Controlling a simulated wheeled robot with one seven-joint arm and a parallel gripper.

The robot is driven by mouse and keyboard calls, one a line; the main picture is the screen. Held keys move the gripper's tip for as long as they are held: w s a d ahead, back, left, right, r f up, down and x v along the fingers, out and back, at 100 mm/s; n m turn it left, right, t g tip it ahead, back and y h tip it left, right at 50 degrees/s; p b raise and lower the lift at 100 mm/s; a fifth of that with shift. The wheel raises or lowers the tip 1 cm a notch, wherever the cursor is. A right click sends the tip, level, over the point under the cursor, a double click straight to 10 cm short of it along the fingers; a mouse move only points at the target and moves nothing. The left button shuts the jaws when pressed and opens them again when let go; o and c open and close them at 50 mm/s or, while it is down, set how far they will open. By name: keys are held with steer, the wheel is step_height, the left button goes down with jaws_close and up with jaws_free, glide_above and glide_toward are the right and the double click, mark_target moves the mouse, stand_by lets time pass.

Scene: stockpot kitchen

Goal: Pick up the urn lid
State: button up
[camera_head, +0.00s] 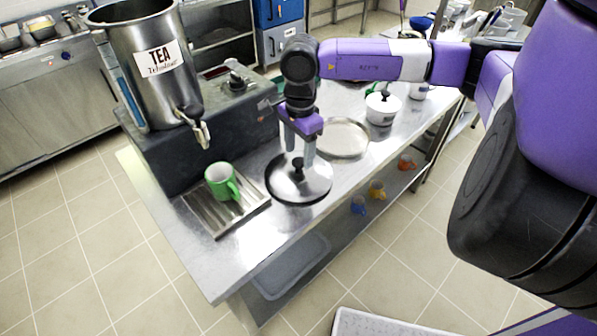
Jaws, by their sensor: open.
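The urn lid (285,189) is a round, shiny metal lid with a black knob (298,163). It lies on the steel counter, in front of the tea urn's base and to the right of the drip tray. My gripper (301,158) points down over the lid, open, with its two fingers on either side of the knob. I cannot tell whether the fingers touch the knob. The tea urn (140,70) is a tall steel pot labelled TEA with an open top. It stands on a dark stand at the left.
A green mug (221,180) stands on the ridged drip tray (213,217). A round metal tray (342,138) lies behind the lid, and a white lidded pot (382,107) stands farther back right. Coloured mugs sit on the lower shelf. The counter's front edge (300,234) is close to the lid.

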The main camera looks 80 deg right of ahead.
mark_target(299, 160)
steer(key=shift+a+f+p, duration=0.1)
steer(key=shift+f+p, duration=0.2)
steer(key=shift+f, duration=1.5)
jaws_close()
